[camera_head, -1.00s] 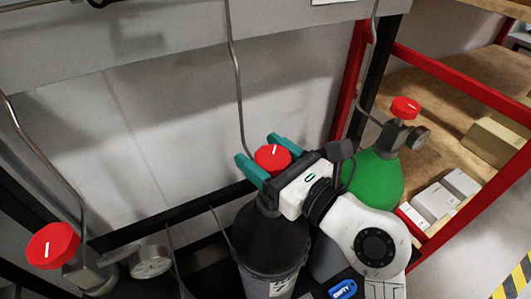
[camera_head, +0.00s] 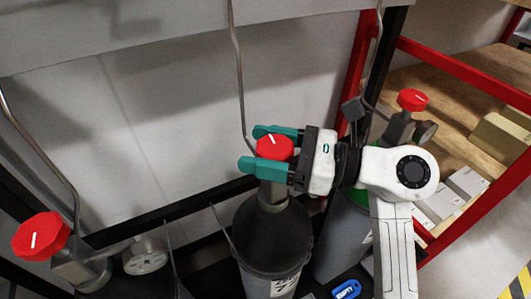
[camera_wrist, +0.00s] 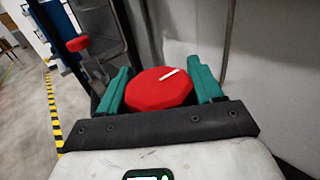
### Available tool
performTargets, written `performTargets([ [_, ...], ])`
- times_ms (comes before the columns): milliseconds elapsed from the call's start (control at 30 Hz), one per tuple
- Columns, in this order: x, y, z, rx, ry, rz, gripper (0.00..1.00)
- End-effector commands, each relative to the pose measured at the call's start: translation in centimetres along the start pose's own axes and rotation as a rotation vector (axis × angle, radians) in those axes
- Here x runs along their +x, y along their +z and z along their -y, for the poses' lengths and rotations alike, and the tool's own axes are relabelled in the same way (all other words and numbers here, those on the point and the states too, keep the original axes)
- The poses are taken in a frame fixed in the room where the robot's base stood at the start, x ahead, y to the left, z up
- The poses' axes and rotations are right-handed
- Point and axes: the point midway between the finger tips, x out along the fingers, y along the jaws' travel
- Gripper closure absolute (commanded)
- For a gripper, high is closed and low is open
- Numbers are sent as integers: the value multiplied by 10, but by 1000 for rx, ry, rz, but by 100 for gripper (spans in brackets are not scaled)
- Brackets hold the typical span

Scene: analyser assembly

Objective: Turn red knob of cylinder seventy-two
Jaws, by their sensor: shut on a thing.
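The red knob (camera_head: 274,147) sits on top of a dark grey cylinder (camera_head: 270,235), whose white label is partly cut off at the bottom of the head view. My gripper (camera_head: 256,149) reaches in from the right, its two teal fingers on either side of this knob and shut on it. In the wrist view the red knob (camera_wrist: 160,90), with a white mark pointing to the upper right, lies between the teal fingers of my gripper (camera_wrist: 163,86). The cylinder's body is hidden in the wrist view.
Another red knob (camera_head: 41,236) with a gauge (camera_head: 146,256) is at the lower left. A third red knob (camera_head: 412,100) stands at the right, its cylinder mostly behind my arm. A red-framed shelf (camera_head: 465,78) holds boxes. A grey wall is behind.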

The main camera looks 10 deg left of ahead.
Motion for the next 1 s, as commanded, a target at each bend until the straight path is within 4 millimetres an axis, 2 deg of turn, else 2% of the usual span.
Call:
performTargets([
  [200,-1,-5,-1,-2,171,-2,65],
  [500,-1,-3,-4,0,326,-1,65],
  [1000,-1,-1,-6,3,383,0,65],
])
